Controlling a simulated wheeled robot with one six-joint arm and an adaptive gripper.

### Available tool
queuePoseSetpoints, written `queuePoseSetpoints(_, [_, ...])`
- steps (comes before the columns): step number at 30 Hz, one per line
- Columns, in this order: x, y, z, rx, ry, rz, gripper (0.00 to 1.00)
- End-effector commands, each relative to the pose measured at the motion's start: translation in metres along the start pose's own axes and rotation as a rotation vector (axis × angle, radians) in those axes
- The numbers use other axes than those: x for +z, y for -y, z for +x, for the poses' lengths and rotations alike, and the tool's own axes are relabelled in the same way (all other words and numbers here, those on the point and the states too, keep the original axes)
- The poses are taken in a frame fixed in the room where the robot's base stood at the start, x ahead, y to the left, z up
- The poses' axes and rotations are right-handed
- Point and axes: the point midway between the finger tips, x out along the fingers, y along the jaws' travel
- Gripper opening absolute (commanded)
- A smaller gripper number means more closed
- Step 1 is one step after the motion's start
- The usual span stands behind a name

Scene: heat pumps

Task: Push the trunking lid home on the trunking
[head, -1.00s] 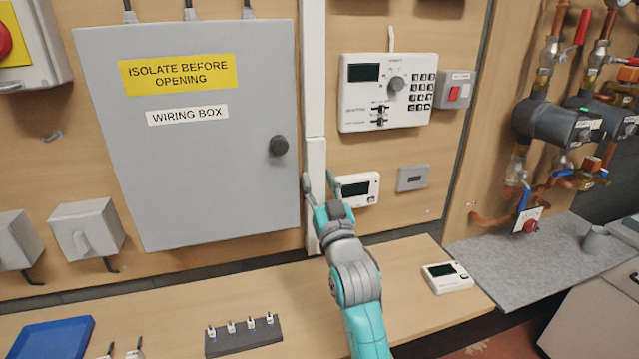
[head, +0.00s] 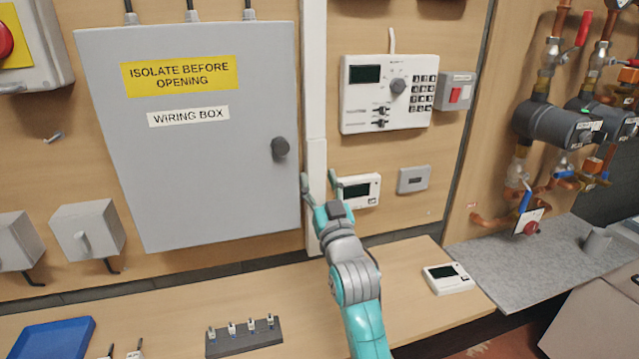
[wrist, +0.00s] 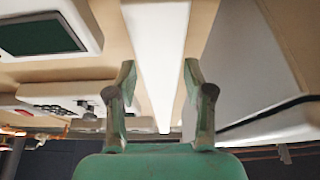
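The white trunking (head: 313,70) runs upright on the board, just right of the grey wiring box. The trunking lid (head: 316,158) appears as a wider white strip over its lower part; I cannot tell how far it is seated. My gripper (head: 320,182) is at the lid's lower part, one finger on either side of it. In the wrist view my gripper (wrist: 160,64) is open, with a white strip (wrist: 158,35), seemingly the lid, running between its fingers. Gaps show beside both fingers. The lid's lower end is partly hidden by my gripper.
The wiring box (head: 200,180) stands close on the left. A small white display unit (head: 360,190) is close on the right, with a larger keypad controller (head: 388,120) above. The bench (head: 300,290) below holds a dark block with several small parts (head: 243,338).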

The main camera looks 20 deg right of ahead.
Motion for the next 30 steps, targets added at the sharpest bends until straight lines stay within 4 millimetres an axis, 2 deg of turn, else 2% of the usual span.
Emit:
queuePoseSetpoints(14, [0.0, 0.0, -0.002, 0.0, 0.001, 0.0, 0.52])
queuePoseSetpoints(30, [-0.008, 0.0, -0.019, 0.0, 0.0, 0.0, 0.52])
